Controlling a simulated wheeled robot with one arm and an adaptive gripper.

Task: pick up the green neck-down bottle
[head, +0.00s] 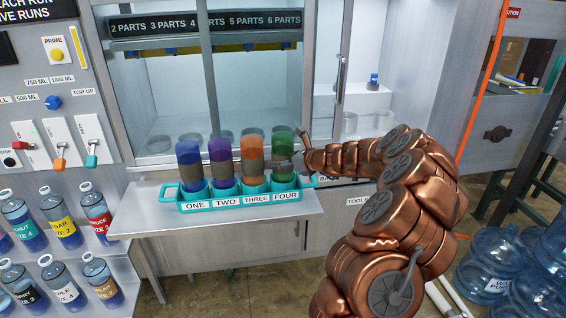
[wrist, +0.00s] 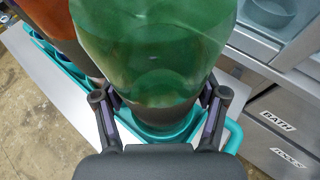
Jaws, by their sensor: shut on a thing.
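The green neck-down bottle (head: 283,152) stands upright in the slot labelled FOUR of the teal carrier (head: 240,205), at its right end. My gripper (head: 292,161) reaches in from the right and is shut on the green bottle. In the wrist view the green bottle (wrist: 150,45) fills the middle, with a finger of my gripper (wrist: 160,108) on each side of it. The bottle's lower end sits down in the teal carrier (wrist: 160,135); its neck is hidden.
Orange (head: 252,158), purple (head: 221,160) and blue (head: 190,164) bottles stand in the carrier's other slots, the orange one close beside the green. The carrier rests on a grey shelf (head: 140,222) before a glass-fronted cabinet (head: 200,95). Large water jugs (head: 490,262) stand at the lower right.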

